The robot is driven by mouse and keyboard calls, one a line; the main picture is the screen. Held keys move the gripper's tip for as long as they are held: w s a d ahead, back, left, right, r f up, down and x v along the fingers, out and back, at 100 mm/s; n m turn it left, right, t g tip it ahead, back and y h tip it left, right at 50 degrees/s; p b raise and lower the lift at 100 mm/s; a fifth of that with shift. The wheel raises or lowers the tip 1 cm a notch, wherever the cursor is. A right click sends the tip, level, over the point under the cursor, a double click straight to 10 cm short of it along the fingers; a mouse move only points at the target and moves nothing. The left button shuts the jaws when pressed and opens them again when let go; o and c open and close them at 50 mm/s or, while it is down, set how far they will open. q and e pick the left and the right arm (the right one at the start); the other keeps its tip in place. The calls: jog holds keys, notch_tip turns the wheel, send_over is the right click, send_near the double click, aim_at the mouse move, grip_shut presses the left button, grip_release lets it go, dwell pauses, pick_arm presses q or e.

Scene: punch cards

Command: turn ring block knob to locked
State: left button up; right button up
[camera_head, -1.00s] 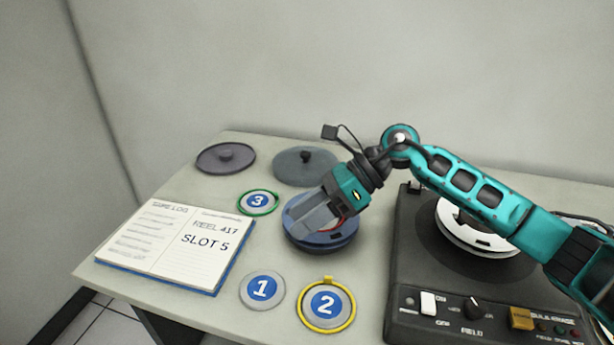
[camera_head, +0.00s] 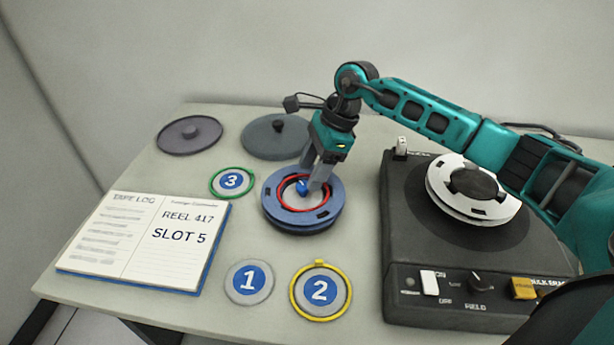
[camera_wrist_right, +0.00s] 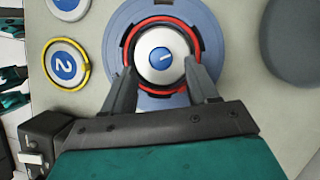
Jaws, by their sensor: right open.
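The ring block is a round blue-grey block (camera_head: 285,218) with a red ring (camera_head: 282,190) set in its top. At its centre is a knob (camera_head: 303,187), blue in the head view; in the right wrist view the knob (camera_wrist_right: 160,56) shows a blue centre with a short white line, on a white hub. My right gripper (camera_head: 314,184) is open and points down over the block. Its fingers (camera_wrist_right: 160,80) stand apart on either side below the knob in the wrist view; I cannot tell whether they touch it. No left gripper shows.
Discs marked 1 (camera_head: 249,282), 2 (camera_head: 320,291) and 3 (camera_head: 232,182) lie around the block. An open log book (camera_head: 150,240) lies at left. A dark machine (camera_head: 440,250) with a white reel (camera_head: 450,202) stands at right. Two grey lids (camera_head: 189,135) (camera_head: 262,137) lie behind.

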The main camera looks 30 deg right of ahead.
aim_at(304, 185)
jog(key=shift+x, duration=1.55)
jog(key=shift+r, duration=0.1)
jog(key=c, duration=1)
